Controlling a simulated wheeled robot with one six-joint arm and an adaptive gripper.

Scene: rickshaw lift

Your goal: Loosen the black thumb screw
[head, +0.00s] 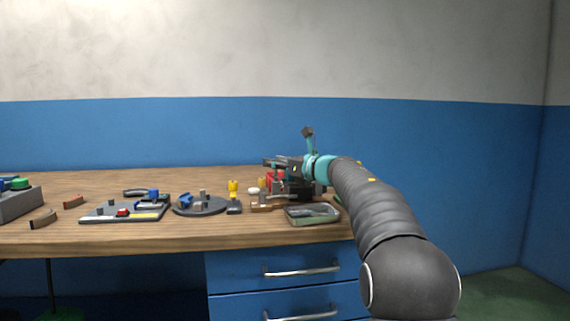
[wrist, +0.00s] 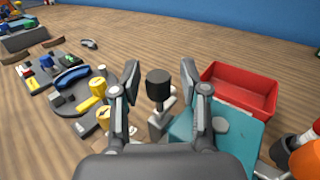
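A black round knob (wrist: 158,84), which looks like the black thumb screw, stands upright between the fingers in the wrist view. It sits above a grey fixture (wrist: 160,124), whose lower part my gripper partly hides. My gripper (wrist: 161,82) is open, with one finger on each side of the knob and a visible gap on both sides. In the head view my gripper (head: 282,163) is over the right part of the workbench, and I cannot make out the thumb screw there.
A red bin (wrist: 240,92) and a teal surface (wrist: 215,130) lie right of the knob. A round dark plate (wrist: 65,98) and yellow cylinders (wrist: 97,87) are to the left. A metal tray (head: 313,215) sits at the bench front. Bare wood lies behind the knob.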

